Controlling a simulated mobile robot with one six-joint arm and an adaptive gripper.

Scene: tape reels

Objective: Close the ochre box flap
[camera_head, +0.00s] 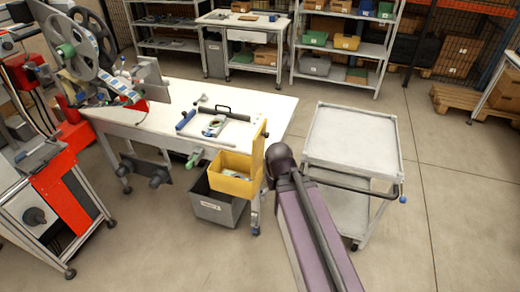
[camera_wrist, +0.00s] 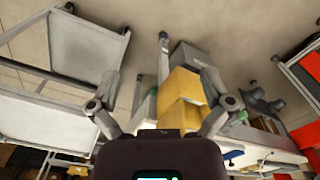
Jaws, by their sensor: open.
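The ochre box (camera_head: 233,175) hangs at the front right of the white workbench in the head view, open at the top. Its ochre flap (camera_head: 259,147) stands up along the right side. In the wrist view, ochre faces (camera_wrist: 183,85) of the box and flap show between my fingers; I cannot tell exactly where one ends and the other begins. My gripper (camera_wrist: 161,85) is open and empty, its fingers wide apart and the ochre faces beyond them. In the head view my purple arm rises just right of the flap, and the gripper itself is not clearly seen.
A grey bin (camera_head: 215,205) sits below the ochre box. The white workbench (camera_head: 265,107) carries a tape fixture and reels. A grey cart (camera_head: 352,135) stands close to the right of my arm. Open floor lies in front and far right.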

